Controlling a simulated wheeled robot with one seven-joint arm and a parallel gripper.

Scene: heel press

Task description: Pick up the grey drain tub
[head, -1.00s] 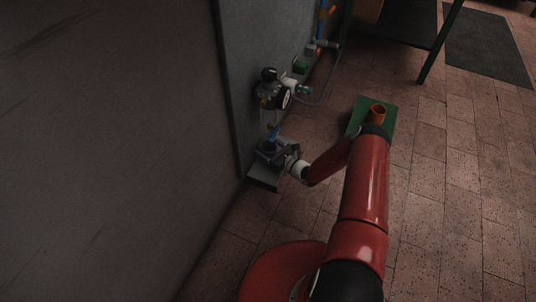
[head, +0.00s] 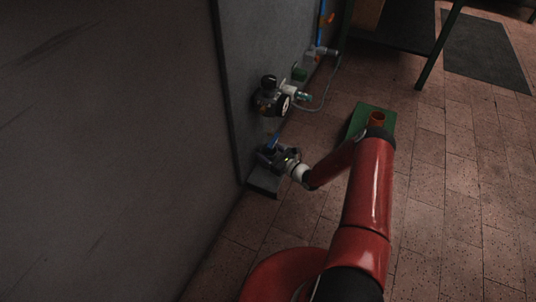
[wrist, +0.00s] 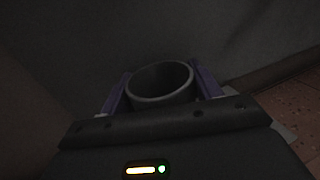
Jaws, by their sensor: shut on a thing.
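The grey drain tub (wrist: 134,99) shows in the wrist view as a round, open-topped cup with a dark inside. My gripper (wrist: 160,82) has one purple finger on each side of it and is shut on it. In the head view my gripper (head: 272,152) is low by the grey wall, over a grey ledge (head: 264,182). The tub is mostly hidden there behind the gripper. I cannot tell whether the tub touches the ledge.
A dark unit with a round gauge (head: 284,104) is on the wall panel just above my gripper. A thin hose (head: 328,95) loops beside it.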

